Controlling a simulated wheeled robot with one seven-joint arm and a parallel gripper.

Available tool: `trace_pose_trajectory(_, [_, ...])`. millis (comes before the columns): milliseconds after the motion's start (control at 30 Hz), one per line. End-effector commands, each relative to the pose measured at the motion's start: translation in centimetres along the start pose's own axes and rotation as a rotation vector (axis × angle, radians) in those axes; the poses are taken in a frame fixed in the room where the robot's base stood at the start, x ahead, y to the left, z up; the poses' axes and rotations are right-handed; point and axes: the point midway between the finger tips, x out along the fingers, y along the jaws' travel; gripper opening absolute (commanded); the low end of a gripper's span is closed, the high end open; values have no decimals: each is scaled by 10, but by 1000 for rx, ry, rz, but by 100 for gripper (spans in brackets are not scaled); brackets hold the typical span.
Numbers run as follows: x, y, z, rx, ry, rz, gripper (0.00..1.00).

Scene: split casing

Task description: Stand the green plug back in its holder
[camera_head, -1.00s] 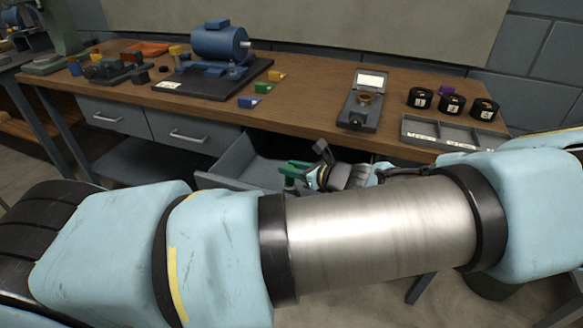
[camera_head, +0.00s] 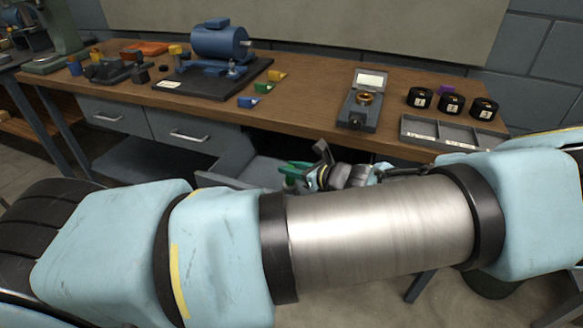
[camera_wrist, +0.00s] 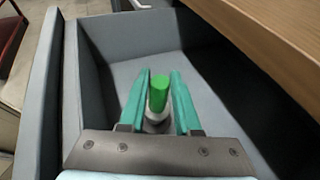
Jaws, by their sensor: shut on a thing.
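The green plug (camera_wrist: 159,92) is between my gripper's teal fingers (camera_wrist: 158,103) in the wrist view. Its green top shows end-on, with a pale grey part below it. My gripper is shut on the plug, over the inside of an open grey drawer (camera_wrist: 205,80). In the head view my gripper (camera_head: 290,178) is small and partly hidden behind my own arm, at the drawer (camera_head: 262,171) below the bench front. I cannot make out the plug's holder, nor whether the plug's lower end touches anything.
The drawer's walls (camera_wrist: 70,85) stand close around my gripper. The bench edge (camera_wrist: 275,50) is at the right. On the bench (camera_head: 310,90) are a blue motor (camera_head: 218,42), coloured blocks, a grey boxed instrument (camera_head: 358,113), black numbered pots (camera_head: 451,104) and a grey tray (camera_head: 440,132).

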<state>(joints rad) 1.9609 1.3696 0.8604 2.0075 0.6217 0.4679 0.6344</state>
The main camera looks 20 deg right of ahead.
Motion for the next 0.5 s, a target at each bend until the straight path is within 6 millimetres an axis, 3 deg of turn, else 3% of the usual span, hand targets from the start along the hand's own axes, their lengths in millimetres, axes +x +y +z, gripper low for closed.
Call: trace_pose_trajectory(500, [3, 0, -7, 0, -1, 0, 0])
